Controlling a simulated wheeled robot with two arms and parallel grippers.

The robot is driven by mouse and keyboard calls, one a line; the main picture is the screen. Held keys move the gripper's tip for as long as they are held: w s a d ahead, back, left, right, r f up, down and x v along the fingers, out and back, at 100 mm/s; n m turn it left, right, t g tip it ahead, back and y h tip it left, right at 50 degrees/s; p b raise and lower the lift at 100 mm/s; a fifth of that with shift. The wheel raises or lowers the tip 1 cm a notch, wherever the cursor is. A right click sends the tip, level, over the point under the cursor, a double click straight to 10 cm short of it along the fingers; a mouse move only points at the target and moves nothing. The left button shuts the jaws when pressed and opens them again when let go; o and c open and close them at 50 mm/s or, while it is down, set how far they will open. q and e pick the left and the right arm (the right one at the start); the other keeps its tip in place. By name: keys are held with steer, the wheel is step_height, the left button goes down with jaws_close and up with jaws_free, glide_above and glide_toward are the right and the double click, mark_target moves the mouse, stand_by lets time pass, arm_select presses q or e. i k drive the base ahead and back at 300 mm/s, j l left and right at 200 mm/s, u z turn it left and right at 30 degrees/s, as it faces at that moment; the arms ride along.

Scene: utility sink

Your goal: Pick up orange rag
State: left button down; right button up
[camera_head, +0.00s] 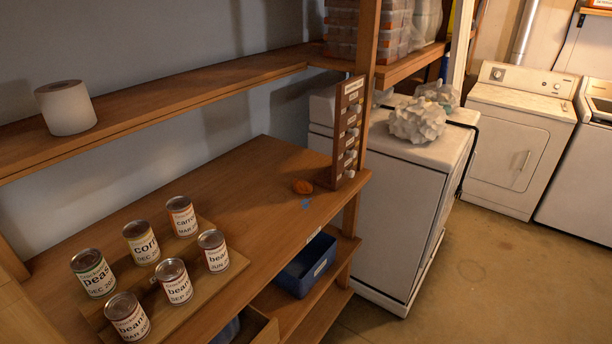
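A small orange crumpled lump (302,187) lies on the wooden shelf top, near its right end. It is the only small orange thing I see low on the shelf, and it is too small to tell for sure that it is a rag. A small blue patch (305,203) is just in front of it. An upright wooden board with labels and pegs (347,130) stands just right of it. Neither of my grippers is in view, and nothing touches the orange lump.
Several labelled cans (139,243) stand on a wooden board at the shelf's left. The shelf middle (235,185) is clear. A paper roll (66,107) is on the upper shelf. A wooden post and white appliance (395,190) stand to the right. A blue bin (305,265) sits below.

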mark_target(300, 186)
steer(key=i+l+u, duration=0.1)
steer(key=l, duration=0.25)
steer(key=i+l+u, duration=0.1)
steer(key=i+l, duration=0.15)
steer(key=i+l+u, duration=0.1)
steer(key=l, duration=0.4)
